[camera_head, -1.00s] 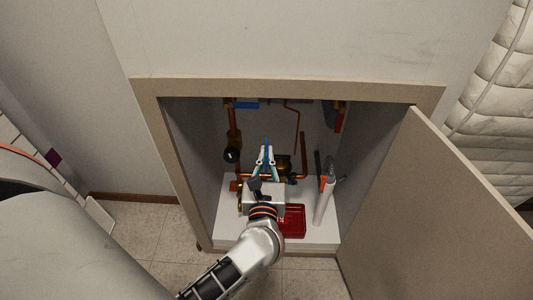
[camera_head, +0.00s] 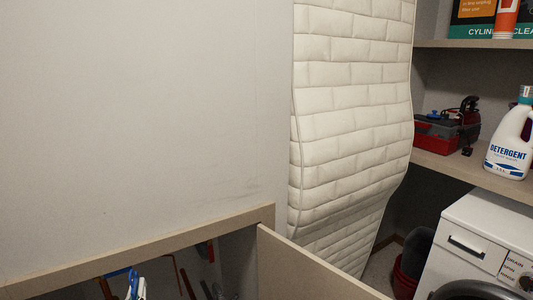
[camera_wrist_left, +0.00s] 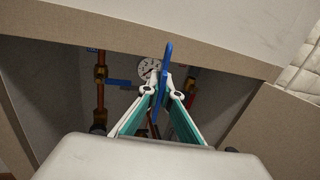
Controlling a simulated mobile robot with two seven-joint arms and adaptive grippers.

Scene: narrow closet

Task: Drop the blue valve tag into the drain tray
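My left gripper (camera_head: 135,293) shows at the bottom edge of the head view, inside the cabinet opening. Its fingers are closed on the blue valve tag (camera_head: 134,274), which stands up between the fingertips. In the left wrist view the blue tag (camera_wrist_left: 166,66) is seen nearly edge-on, pinched between both white fingertips (camera_wrist_left: 161,88). The red drain tray is outside both current views. My right gripper is not in view.
The cabinet's top frame (camera_wrist_left: 220,58) crosses above the gripper. Copper pipe (camera_wrist_left: 99,92) and a round gauge (camera_wrist_left: 148,69) are behind it. The open cabinet door (camera_head: 305,272) stands to the right. A washing machine (camera_head: 475,245) and shelves (camera_head: 480,175) are further right.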

